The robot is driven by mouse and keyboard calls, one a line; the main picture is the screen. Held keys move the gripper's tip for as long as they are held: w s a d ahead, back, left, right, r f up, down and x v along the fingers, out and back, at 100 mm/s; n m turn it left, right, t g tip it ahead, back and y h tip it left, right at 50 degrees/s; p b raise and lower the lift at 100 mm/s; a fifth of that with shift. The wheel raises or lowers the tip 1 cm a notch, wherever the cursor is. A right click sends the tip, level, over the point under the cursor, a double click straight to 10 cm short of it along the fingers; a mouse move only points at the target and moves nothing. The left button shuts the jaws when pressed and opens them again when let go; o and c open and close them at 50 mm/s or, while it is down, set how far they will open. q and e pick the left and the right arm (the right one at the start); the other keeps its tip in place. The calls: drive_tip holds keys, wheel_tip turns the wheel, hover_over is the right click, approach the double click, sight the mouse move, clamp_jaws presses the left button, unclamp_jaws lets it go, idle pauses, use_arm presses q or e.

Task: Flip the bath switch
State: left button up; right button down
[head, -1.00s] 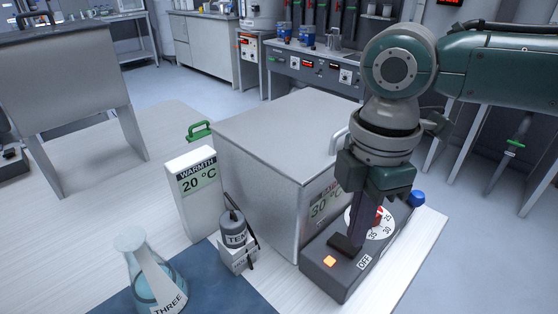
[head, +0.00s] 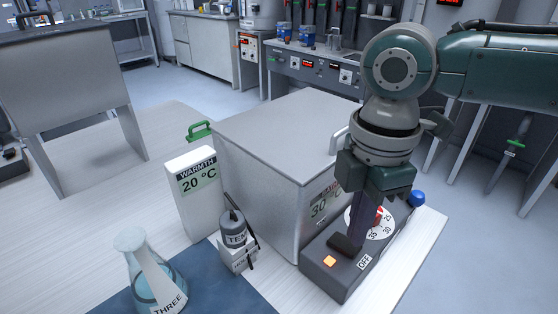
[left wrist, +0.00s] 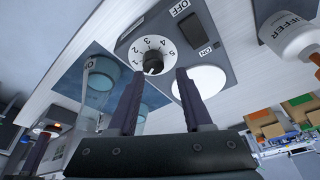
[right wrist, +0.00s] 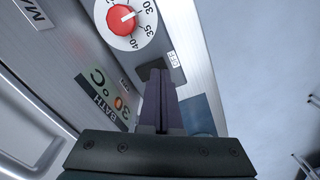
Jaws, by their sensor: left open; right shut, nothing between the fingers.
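The bath is a big grey metal box (head: 285,145) with a green 30 °C display (head: 325,205). Its dark control panel (head: 345,285) carries the black bath switch (head: 343,246), a lit orange lamp (head: 330,261) and an OFF label (head: 364,262). My right gripper (head: 353,240) is shut and empty, pointing down with its tips at the switch. In the right wrist view the closed fingertips (right wrist: 160,72) overlap the switch (right wrist: 177,73) and partly hide it; I cannot tell whether they touch. My left gripper (left wrist: 160,72) is open and empty, seen only in the left wrist view.
A red-pointer dial (right wrist: 121,19) sits beside the switch. A WARMTH display block (head: 195,195), a small holder (head: 237,255) and a flask (head: 150,270) stand left of the bath. The left wrist view shows another panel with a numbered dial (left wrist: 160,48) and a white bottle (left wrist: 297,38).

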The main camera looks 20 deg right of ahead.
use_arm(q)
drive_tip(key=shift+f+b, duration=0.6)
use_arm(e)
drive_tip(key=shift+f, duration=1)
wheel_tip(320, 180, up, 7)
drive_tip(key=p, duration=0.8)
drive_tip(key=shift+r, duration=0.15)
use_arm(q)
wheel_tip(320, 180, up, 8)
